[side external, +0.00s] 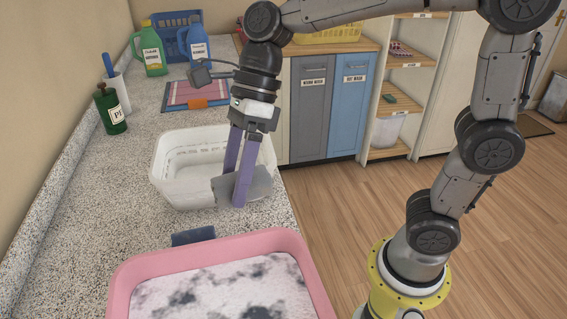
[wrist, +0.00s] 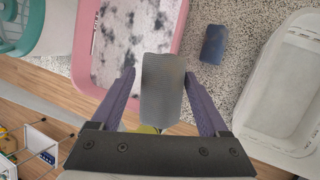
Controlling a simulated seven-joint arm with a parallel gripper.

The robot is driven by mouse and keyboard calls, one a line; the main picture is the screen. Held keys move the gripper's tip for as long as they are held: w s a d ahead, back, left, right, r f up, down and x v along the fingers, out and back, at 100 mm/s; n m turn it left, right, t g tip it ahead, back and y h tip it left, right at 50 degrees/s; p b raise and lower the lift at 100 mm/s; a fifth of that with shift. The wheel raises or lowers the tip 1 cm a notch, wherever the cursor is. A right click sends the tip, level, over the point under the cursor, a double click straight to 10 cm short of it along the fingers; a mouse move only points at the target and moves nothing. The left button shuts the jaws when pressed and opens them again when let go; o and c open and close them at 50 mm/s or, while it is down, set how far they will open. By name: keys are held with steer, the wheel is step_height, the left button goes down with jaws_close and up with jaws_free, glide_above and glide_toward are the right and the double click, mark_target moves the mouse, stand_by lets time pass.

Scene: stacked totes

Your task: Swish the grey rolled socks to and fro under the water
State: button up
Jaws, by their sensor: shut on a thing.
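My gripper (side external: 232,198) is shut on the grey rolled socks (side external: 262,184), which lie between its purple fingers in the wrist view (wrist: 161,90). The socks appear held in the air, in front of the near right corner of the white basket (side external: 164,184) in the side view. The pink tub (side external: 133,268) with foamy, dark-patched water (side external: 215,288) stands at the near end of the counter. The tub also shows at the upper left in the wrist view (wrist: 88,40). The socks are apart from the water.
A dark blue rolled item (side external: 193,237) lies on the counter between basket and tub. Bare counter (side external: 95,200) lies left of the basket.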

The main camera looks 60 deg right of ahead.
steer(key=s+a+f+n+g, duration=0.1)
steer(key=s+a+f+n, duration=0.15)
steer(key=a, duration=0.45)
steer(key=s+a+f+n+g, duration=0.1)
steer(key=s+a+n, duration=0.15)
steer(key=a, duration=0.55)
steer(key=shift+s+d+f, duration=0.1)
steer(key=shift+f, duration=3.25)
steer(key=shift+s+d+f, duration=0.1)
steer(key=shift+f, duration=3.2)
steer(key=shift+r, duration=0.1)
